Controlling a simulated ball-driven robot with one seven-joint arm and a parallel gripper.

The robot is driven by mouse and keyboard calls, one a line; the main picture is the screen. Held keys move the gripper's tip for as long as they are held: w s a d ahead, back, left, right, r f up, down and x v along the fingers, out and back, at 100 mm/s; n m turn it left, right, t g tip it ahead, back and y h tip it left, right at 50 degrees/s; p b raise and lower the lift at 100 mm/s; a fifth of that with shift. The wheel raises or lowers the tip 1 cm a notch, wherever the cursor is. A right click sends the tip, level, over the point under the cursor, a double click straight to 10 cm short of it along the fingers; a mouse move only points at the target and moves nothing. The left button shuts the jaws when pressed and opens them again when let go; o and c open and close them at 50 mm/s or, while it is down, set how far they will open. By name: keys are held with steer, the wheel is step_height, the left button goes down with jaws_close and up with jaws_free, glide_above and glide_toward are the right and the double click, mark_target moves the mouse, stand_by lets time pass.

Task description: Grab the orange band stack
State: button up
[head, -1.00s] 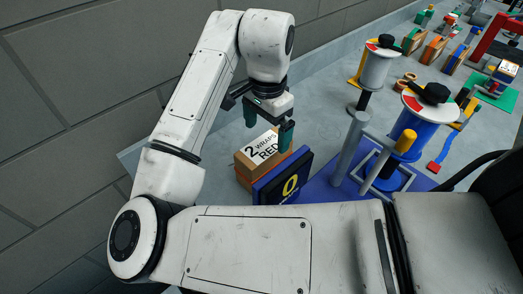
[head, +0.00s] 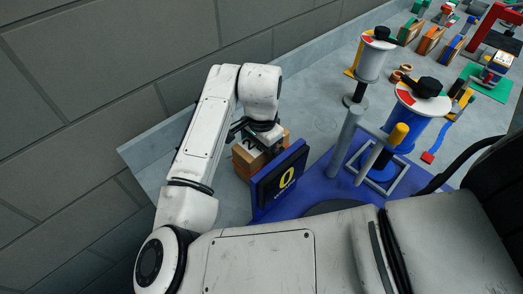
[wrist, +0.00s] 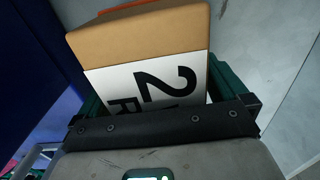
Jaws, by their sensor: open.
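A stack of tan boxes (head: 246,168) with a white label on top sits on the grey table beside the black screen. In the wrist view the tan top (wrist: 140,38) fills the middle, with a large "2" on its label and an orange edge (wrist: 125,8) showing behind it. My gripper (head: 262,140) is over the stack, pointing down. In the wrist view its green fingers are apart, one at each side of the labelled box. Their tips are largely hidden, so contact cannot be told. My wrist hides part of the stack in the head view.
A black screen with a yellow "0" (head: 281,181) stands close right of the stack on a blue base (head: 320,190). A brick wall runs along the left; bare table lies behind.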

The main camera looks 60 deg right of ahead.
steer(key=shift+c, duration=0.5)
steer(key=c, duration=1.3)
steer(key=shift+o, duration=0.2)
